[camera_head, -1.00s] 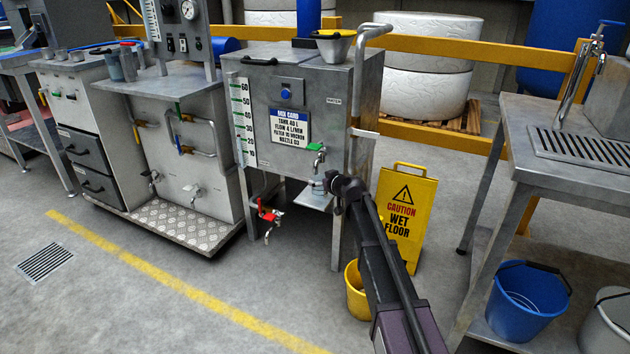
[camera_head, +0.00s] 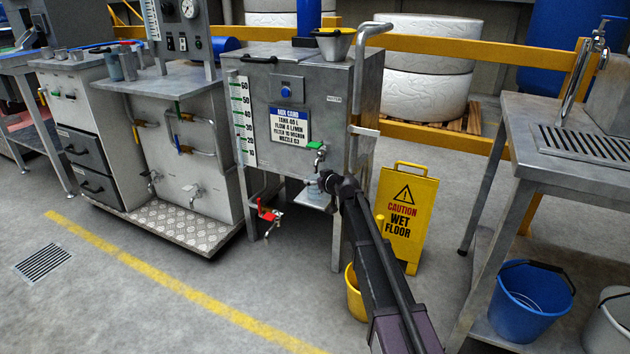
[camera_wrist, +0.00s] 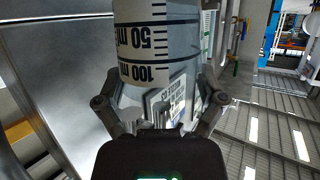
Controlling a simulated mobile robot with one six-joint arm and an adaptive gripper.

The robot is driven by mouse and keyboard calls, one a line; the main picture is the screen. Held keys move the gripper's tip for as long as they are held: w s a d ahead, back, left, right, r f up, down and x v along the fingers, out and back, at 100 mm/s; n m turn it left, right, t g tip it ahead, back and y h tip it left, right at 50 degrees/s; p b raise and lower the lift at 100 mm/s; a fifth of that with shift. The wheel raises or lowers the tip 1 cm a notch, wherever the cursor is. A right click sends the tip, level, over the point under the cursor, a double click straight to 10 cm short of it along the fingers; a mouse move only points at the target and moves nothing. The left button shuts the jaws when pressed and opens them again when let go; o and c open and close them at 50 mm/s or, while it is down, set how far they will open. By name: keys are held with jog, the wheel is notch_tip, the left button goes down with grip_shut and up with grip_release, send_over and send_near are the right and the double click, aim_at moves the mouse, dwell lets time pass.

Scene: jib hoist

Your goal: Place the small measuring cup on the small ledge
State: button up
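My gripper (camera_head: 326,181) is at the front of the grey tank, just below the small tap with the green handle (camera_head: 317,146). In the wrist view my gripper (camera_wrist: 160,100) has its fingers on both sides of the measuring cup (camera_wrist: 158,42), a pale cylinder with black 50 ml and 100 ml marks, and is shut on it. In the head view the cup is small and partly hidden by the gripper. The small ledge (camera_head: 315,201) is a metal plate on the tank front, right under the cup. I cannot tell whether the cup touches it.
The tank (camera_head: 262,110) carries a gauge strip and a label. A red-handled valve (camera_head: 268,214) is low on its left. A yellow wet-floor sign (camera_head: 404,215) and a yellow bucket (camera_head: 354,292) stand to the right. A steel bench (camera_head: 530,140) is farther right.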

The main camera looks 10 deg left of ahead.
jog(key=shift+o, duration=0.2)
jog(key=shift+r, duration=0.15)
jog(key=shift+s+r+p, duration=0.1)
jog(key=shift+s+p, duration=0.05)
jog(key=shift+p, duration=0.15)
jog(key=p+v, duration=0.4)
jog(key=v, duration=0.7)
jog(key=shift+s+d, duration=0.2)
jog(key=shift+d, duration=0.1)
jog(key=shift+s, duration=0.1)
jog(key=s+d+f+m+g+h, duration=0.2)
jog(key=s+d, duration=0.4)
jog(key=s, duration=0.4)
jog(key=s+d+f+m+g+h, duration=0.3)
jog(key=s+d+f+g, duration=0.2)
jog(key=s, duration=0.6)
jog(key=s+d+f+m+g+h, duration=0.2)
jog(key=s+d+f+g+h, duration=0.1)
jog(key=s+d, duration=0.6)
notch_tip(320, 180, down, 2)
jog(key=s+g, duration=0.1)
jog(key=s, duration=0.1)
jog(key=shift+s, duration=0.25)
